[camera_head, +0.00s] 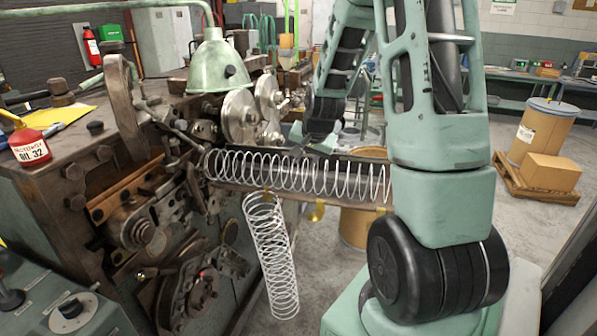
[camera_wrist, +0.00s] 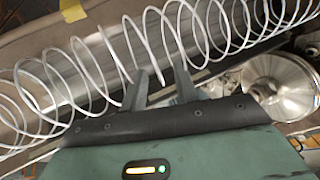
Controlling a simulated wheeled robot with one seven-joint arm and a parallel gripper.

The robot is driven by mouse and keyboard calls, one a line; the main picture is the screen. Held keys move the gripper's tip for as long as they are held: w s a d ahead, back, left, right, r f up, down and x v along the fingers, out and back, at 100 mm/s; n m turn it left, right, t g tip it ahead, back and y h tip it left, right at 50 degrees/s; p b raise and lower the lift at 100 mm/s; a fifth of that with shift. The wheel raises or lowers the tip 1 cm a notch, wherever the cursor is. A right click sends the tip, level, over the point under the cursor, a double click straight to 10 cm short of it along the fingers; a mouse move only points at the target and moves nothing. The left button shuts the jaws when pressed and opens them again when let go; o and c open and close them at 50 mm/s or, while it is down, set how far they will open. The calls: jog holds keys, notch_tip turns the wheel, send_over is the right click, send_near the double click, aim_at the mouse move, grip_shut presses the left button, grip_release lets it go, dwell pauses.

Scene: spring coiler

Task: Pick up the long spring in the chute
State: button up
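The long spring (camera_head: 300,174) is a bright wire coil lying along the chute (camera_head: 240,188), beside the coiling machine. In the wrist view the long spring (camera_wrist: 75,80) crosses the picture from lower left to upper right. My gripper (camera_wrist: 153,65) is at its coils, with two grey fingers apart and loops of wire around and between them. I cannot tell whether the fingers touch the wire. In the head view the fingertips are hidden behind the spring and chute edge.
The coiling machine (camera_head: 75,180) with wheels and levers fills the left, close to the chute. A red oil can (camera_head: 29,148) stands on it. A brown drum (camera_head: 357,226) is behind the chute. Open floor (camera_head: 530,228) lies to the right.

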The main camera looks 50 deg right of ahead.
aim_at(296, 174)
jog(key=shift+p+x, duration=0.35)
jog(key=shift+x, duration=1.1)
jog(key=shift+a, duration=0.1)
jog(key=shift+c, duration=0.2)
grip_shut()
jog(key=shift+r, duration=0.1)
